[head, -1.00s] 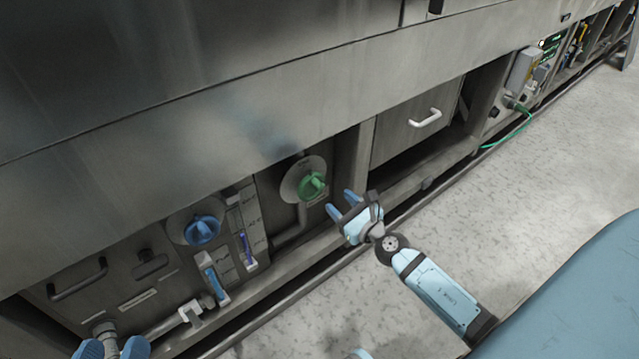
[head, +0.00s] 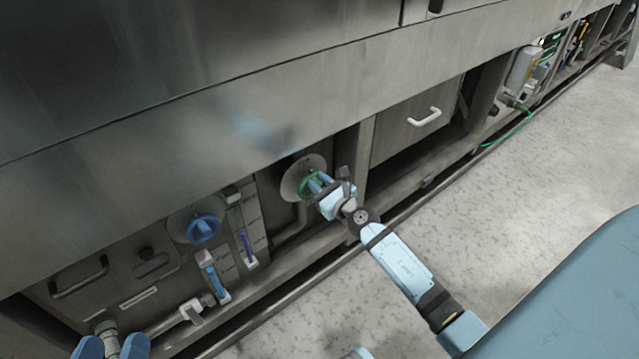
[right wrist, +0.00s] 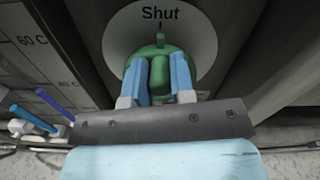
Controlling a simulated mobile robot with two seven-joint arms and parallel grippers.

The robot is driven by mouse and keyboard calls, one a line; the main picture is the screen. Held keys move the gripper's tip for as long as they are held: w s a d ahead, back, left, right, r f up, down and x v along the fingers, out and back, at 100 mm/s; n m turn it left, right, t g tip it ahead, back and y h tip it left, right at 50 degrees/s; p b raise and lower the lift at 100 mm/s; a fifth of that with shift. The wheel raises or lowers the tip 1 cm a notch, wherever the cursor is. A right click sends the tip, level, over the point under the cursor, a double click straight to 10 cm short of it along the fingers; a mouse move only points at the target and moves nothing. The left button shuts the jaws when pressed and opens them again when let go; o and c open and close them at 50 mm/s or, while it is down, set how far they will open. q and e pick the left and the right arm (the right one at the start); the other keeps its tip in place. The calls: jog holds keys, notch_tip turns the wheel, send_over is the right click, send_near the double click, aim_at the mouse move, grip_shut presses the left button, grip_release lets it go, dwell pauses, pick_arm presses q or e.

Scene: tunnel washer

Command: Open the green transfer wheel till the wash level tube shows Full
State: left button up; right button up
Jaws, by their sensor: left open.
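The green transfer wheel (head: 308,188) sits on a round pale plate (head: 297,170) in the lower machine panel. My right gripper (head: 319,181) has one blue finger on each side of the handle. The fingers (right wrist: 160,75) lie very close to it; whether they press on it I cannot tell. A tube with blue liquid (head: 213,277), apparently the level tube, stands lower left; its markings are too small to read. My left gripper (head: 110,347) is open and empty at the bottom left edge.
A blue wheel (head: 203,229) sits left of the green one. A purple-filled tube (head: 247,249) stands beside a temperature scale. A white pipe fitting (head: 193,310) and dark handle (head: 80,277) are lower left. A panel with a pale handle (head: 425,116) is right. Floor in front is clear.

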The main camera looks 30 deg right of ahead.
grip_shut()
pick_arm(q)
jog(key=shift+r, duration=0.1)
pick_arm(e)
jog(key=shift+m, duration=0.3)
pick_arm(q)
jog(key=shift+n+t, duration=0.3)
jog(key=shift+t, duration=0.6)
jog(key=shift+s+a+r+p, duration=0.1)
jog(key=shift+r+p, duration=0.7)
jog(key=shift+r, duration=0.3)
jog(key=shift+a+r+p, duration=0.1)
jog(key=shift+r+p, duration=0.7)
jog(key=shift+r, duration=0.25)
pick_arm(e)
jog(key=shift+w+d+f+m, duration=0.1)
jog(key=shift+d+f+m, duration=0.5)
jog(key=shift+m, duration=2.45)
jog(key=shift+s+d+f+m, duration=0.1)
jog(key=shift+d+f+m, duration=0.45)
jog(key=shift+m, duration=2.45)
jog(key=shift+w+d+f+m, duration=0.1)
jog(key=shift+d+f+m, duration=0.5)
jog(key=shift+m, duration=2.45)
pick_arm(q)
jog(key=shift+r, duration=0.25)
pick_arm(e)
jog(key=shift+f, duration=0.15)
